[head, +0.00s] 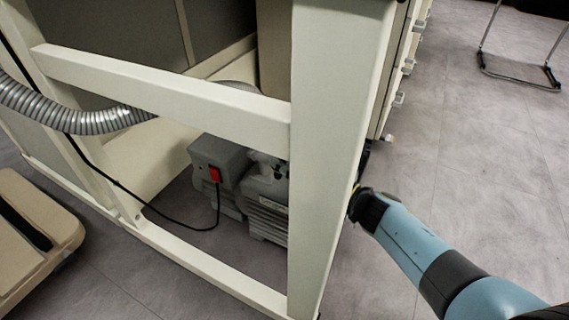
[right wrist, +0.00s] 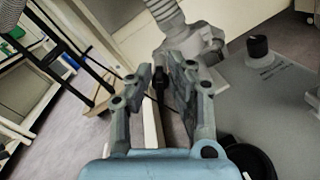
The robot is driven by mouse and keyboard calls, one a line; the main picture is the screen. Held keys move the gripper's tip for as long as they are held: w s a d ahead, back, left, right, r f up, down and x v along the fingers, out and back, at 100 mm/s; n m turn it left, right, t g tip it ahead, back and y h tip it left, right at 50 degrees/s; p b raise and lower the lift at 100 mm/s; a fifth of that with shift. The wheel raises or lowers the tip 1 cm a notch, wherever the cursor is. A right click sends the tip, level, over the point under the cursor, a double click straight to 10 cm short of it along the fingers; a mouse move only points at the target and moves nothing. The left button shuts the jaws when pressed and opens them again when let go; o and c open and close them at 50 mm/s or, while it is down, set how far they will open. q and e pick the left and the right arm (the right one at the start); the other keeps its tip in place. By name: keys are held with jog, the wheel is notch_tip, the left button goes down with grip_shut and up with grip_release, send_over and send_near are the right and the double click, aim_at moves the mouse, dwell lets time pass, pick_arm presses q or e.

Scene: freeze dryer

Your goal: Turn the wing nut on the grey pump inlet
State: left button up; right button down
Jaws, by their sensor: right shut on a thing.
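The grey pump (head: 268,215) sits on the floor under the cream frame, partly hidden by a post; its grey body (right wrist: 275,105) fills the right of the right wrist view. There the grey inlet fitting (right wrist: 200,45) stands just beyond my right gripper (right wrist: 161,72). A small dark piece, which looks like the wing nut (right wrist: 160,84), lies between the fingertips, and the gripper is shut on it. The nut's turn angle is unclear. In the head view my right gripper (head: 365,158) is mostly hidden behind the post. My left gripper is not in view.
The cream post (head: 335,150) and rail (head: 165,85) stand close to my right arm. A ribbed hose (right wrist: 165,12) rises from the inlet. A black knob (right wrist: 258,47) tops the pump. A red switch (head: 214,174) and black cable are at left.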

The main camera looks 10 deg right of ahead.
jog(key=shift+m, duration=0.5)
jog(key=c, duration=1.4)
grip_release()
jog(key=v, duration=1.2)
jog(key=shift+o, duration=0.4)
jog(key=shift+s, duration=0.1)
